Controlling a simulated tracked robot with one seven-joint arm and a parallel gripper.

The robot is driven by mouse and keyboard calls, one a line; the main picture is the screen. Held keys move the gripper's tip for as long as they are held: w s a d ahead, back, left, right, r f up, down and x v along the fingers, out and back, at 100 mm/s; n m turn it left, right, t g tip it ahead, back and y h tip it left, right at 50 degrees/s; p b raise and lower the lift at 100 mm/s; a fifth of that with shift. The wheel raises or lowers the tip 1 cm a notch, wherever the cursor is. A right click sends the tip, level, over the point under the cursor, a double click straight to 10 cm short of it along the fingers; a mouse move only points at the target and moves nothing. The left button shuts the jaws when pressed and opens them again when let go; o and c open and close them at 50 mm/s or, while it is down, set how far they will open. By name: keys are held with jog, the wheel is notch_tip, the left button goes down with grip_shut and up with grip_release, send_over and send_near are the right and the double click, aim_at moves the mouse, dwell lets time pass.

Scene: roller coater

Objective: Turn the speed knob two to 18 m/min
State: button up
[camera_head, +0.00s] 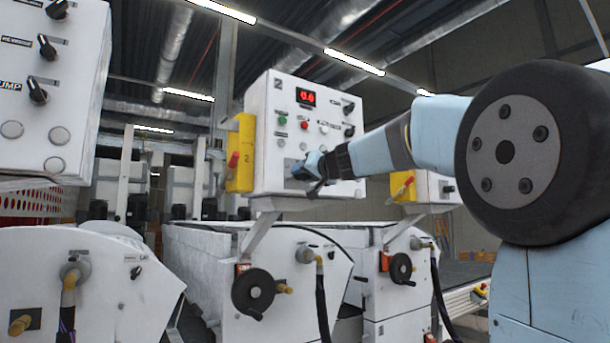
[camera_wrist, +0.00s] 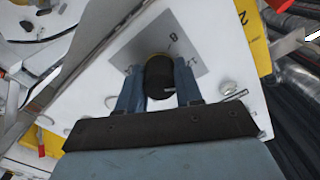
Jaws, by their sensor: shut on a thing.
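The control box two (camera_head: 268,150) is a white panel with a red display (camera_head: 305,97) that appears to read 0.0. My gripper (camera_head: 308,168) is at the lower part of this panel and covers the knob there in the head view. In the wrist view the black speed knob (camera_wrist: 159,76) stands on a grey scale plate (camera_wrist: 135,50). My gripper (camera_wrist: 160,88) has one blue finger on each side of the knob and is shut on it. Most scale marks are hidden or too small to read.
A yellow box (camera_head: 246,150) with a red handle is fixed to the panel's left side. Other small knobs and buttons (camera_head: 349,131) sit on the panel's right. Another white control box (camera_head: 50,90) stands at the left. Black handwheels (camera_head: 253,292) are on the machines below.

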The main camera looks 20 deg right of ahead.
jog(key=shift+d, duration=0.1)
jog(key=m, duration=0.4)
jog(key=shift+f+m, duration=0.1)
jog(key=shift+m, duration=0.3)
jog(key=m, duration=0.4)
jog(key=shift+m, duration=0.3)
jog(key=m, duration=0.4)
jog(key=shift+d, duration=0.1)
jog(key=shift+f+m, duration=0.1)
jog(key=shift+m, duration=2)
jog(key=o, duration=1)
